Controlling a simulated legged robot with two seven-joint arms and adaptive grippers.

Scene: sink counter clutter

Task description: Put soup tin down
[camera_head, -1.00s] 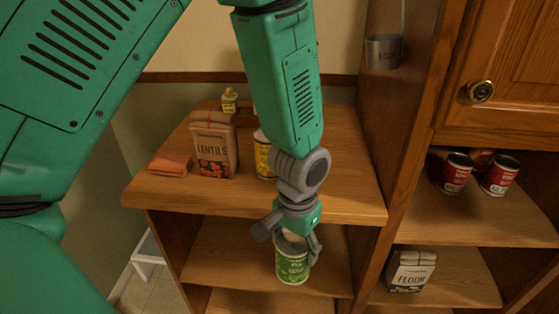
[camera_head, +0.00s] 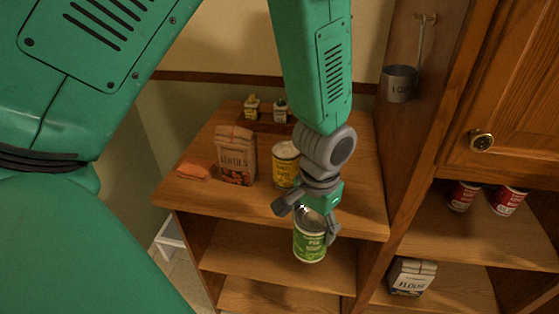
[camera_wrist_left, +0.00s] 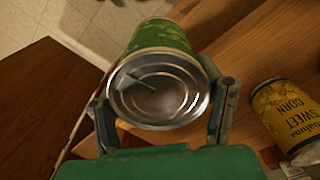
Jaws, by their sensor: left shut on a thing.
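The green soup tin (camera_head: 310,243) is held in my left gripper (camera_head: 308,215), in front of the wooden counter's front edge. In the left wrist view the tin (camera_wrist_left: 160,42) shows its silver lid toward the camera, with the two fingers of my left gripper (camera_wrist_left: 165,105) on either side of it. The tin looks upright in the head view and hangs clear of the shelf below. My right gripper is in neither view.
On the counter top (camera_head: 262,205) stand a yellow sweet corn tin (camera_head: 285,168), a lentils bag (camera_head: 236,158), an orange cloth (camera_head: 193,172) and two small bottles. Red tins (camera_head: 509,200) and a flour bag (camera_head: 411,277) sit on right shelves. A measuring cup (camera_head: 399,85) hangs on the side panel.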

